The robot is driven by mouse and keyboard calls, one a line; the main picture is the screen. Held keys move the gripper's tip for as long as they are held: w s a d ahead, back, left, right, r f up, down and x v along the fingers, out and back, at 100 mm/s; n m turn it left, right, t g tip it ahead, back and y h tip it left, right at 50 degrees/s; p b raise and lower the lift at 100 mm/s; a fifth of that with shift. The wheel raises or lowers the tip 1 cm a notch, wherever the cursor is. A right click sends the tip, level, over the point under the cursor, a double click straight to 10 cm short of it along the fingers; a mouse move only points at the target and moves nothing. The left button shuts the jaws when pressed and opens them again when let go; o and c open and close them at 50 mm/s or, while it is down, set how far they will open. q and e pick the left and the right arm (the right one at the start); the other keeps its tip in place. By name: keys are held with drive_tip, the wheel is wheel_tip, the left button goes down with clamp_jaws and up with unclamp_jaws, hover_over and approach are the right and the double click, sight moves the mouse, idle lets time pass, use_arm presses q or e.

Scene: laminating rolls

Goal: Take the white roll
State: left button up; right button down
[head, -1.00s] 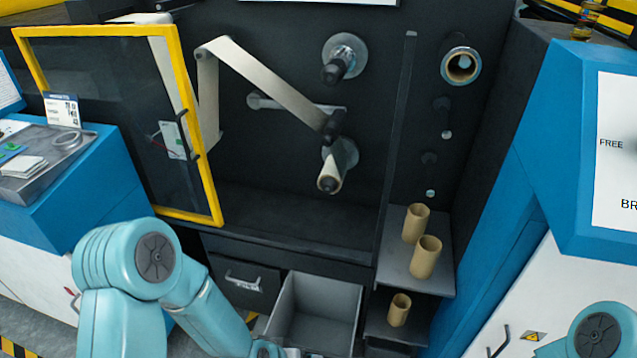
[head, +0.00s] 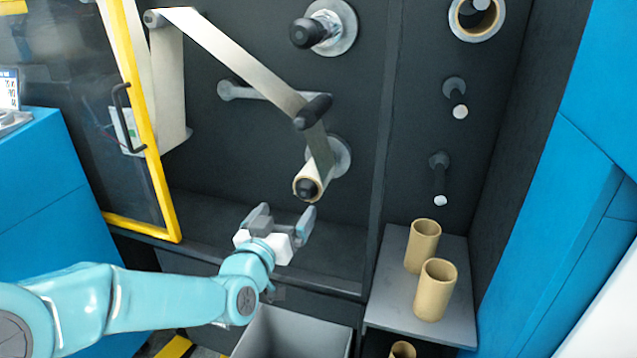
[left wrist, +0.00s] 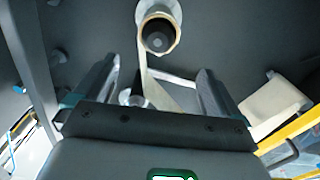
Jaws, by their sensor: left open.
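A small roll (head: 321,176) with a pale web running onto it and a tan core end sits on a dark-tipped spindle inside the machine. It also shows at the top of the left wrist view (left wrist: 158,14). Another roll, with a pale outer ring and tan core (head: 477,32), hangs on a peg at the upper right. My left gripper (head: 284,213) is open and empty, fingers pointing up, a little below and left of the small roll and apart from it. It also shows in the left wrist view (left wrist: 155,85). My right gripper is not seen.
A yellow-framed door (head: 152,170) stands open at left. Cardboard cores (head: 435,290) stand on a grey shelf (head: 390,300) at right. A grey open bin (head: 300,335) lies below. A bare spindle (head: 322,28) and small pegs (head: 440,170) stick out of the back panel.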

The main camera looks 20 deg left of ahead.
sight(301, 193)
use_arm(q)
drive_tip(key=w, duration=0.9)
drive_tip(key=shift+w+d+f, duration=0.1)
drive_tip(key=shift+d+f, duration=0.05)
drive_tip(key=shift+d, duration=0.05)
drive_tip(key=shift+w+d+b, duration=0.2)
drive_tip(key=shift+w+b, duration=0.3)
drive_tip(key=shift+w, duration=2.2)
drive_tip(key=c, duration=1.1)
